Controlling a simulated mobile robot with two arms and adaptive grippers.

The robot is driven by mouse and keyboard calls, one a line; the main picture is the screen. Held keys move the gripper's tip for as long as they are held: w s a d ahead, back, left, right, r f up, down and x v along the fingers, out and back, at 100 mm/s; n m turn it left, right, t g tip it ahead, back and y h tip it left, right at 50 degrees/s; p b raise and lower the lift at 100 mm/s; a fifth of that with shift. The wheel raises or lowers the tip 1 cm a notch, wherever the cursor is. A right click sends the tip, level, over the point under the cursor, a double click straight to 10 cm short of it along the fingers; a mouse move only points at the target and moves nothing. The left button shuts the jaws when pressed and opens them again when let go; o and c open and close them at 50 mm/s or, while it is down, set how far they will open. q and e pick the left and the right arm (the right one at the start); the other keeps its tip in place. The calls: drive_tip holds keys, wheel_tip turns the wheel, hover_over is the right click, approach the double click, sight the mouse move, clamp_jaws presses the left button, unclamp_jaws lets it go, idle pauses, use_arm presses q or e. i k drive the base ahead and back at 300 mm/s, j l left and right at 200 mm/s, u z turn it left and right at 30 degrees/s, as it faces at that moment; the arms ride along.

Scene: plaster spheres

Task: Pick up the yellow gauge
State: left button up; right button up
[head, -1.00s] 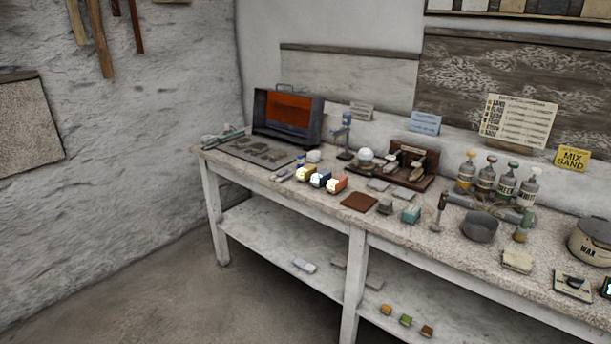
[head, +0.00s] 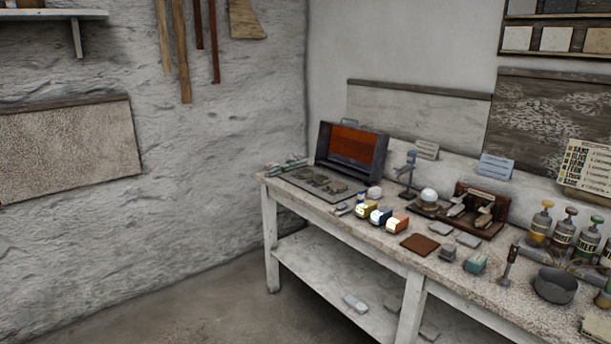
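Neither of my grippers is in view.
An open toolbox with an orange inside (head: 352,147) stands at the bench's back left, with a dark mat (head: 322,183) before it. A brown pad (head: 420,244), a pot (head: 555,286) and several bottles (head: 563,236) stand further right. Floor (head: 210,305) left of the bench is clear.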

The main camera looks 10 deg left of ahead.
sight(364, 210)
drive_tip(key=i+j+z, duration=0.3)
drive_tip(key=i+j, duration=0.4)
drive_tip(key=i, duration=0.15)
